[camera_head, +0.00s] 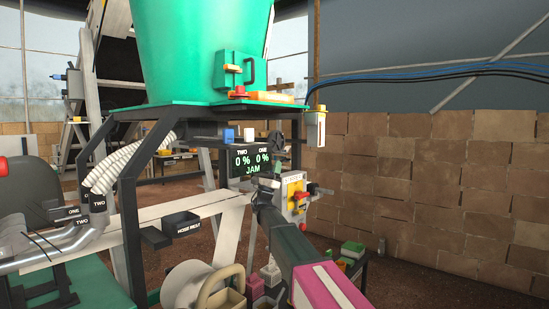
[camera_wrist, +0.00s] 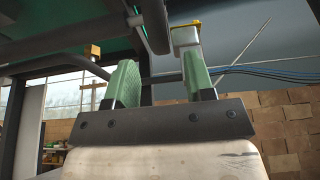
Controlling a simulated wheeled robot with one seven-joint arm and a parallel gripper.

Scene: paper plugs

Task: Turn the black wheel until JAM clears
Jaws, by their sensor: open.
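The display (camera_head: 250,158) under the green hopper reads TWO 0 %, ONE 0 % and JAM. A dark, round, wheel-like part (camera_head: 279,143) shows just right of the display, small and partly hidden; I cannot tell for sure that it is the black wheel. My gripper (camera_wrist: 158,78) is open in the wrist view, its two green fingers apart with nothing between them. A dark bar (camera_wrist: 152,25) is above and beyond the fingers; I see no clear contact. In the head view my arm reaches in from the lower right, and its end is just below the display.
The green hopper (camera_head: 204,50) stands on a dark frame overhead. A control panel with a red and yellow switch (camera_head: 297,194) is close to the right of my arm. The brick wall side at right is open.

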